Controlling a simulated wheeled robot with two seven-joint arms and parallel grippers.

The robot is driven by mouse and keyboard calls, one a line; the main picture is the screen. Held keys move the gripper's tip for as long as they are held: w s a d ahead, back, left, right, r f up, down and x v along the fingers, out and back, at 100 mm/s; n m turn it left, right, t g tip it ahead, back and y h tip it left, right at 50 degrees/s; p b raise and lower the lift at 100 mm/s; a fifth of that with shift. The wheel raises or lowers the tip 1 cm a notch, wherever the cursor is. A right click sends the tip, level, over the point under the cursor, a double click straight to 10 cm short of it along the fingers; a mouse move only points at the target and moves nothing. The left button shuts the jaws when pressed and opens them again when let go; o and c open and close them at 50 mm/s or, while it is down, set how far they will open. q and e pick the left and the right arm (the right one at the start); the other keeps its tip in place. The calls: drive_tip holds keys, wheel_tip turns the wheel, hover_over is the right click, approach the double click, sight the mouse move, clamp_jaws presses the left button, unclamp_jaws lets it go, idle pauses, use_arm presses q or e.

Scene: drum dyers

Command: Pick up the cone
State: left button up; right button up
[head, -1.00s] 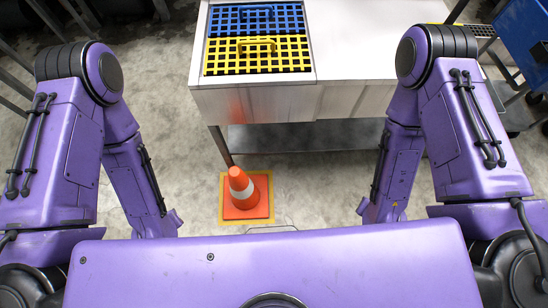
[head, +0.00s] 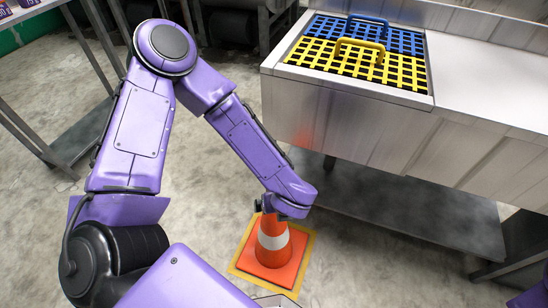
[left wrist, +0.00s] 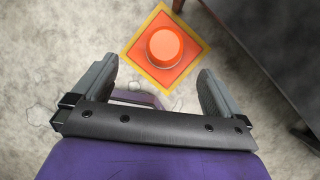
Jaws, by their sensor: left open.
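The orange cone (head: 273,240) with a white band stands upright on the floor, on a square orange base inside a yellow-edged square. In the head view my left gripper (head: 268,208) is at the cone's top, and my wrist hides the tip. In the left wrist view the cone (left wrist: 165,45) is seen from above, just beyond the two spread fingers of my left gripper (left wrist: 158,72). The gripper is open with nothing between its fingers. Whether a finger touches the cone cannot be told. My right gripper is not in view.
A steel basin bench (head: 350,130) with a blue grate (head: 345,27) and a yellow grate (head: 350,65) stands beyond the cone, to the right. Its lower shelf (head: 400,210) is close to the cone's right. A metal-legged table (head: 60,110) stands at left. Floor left of the cone is clear.

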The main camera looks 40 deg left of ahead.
use_arm(q)
drive_tip(key=w+a+f+n+b, duration=0.2)
drive_tip(key=a+f+n+b, duration=0.1)
drive_tip(key=f, duration=0.7)
drive_tip(key=shift+w, duration=0.4)
drive_tip(key=shift+r, duration=0.1)
clamp_jaws()
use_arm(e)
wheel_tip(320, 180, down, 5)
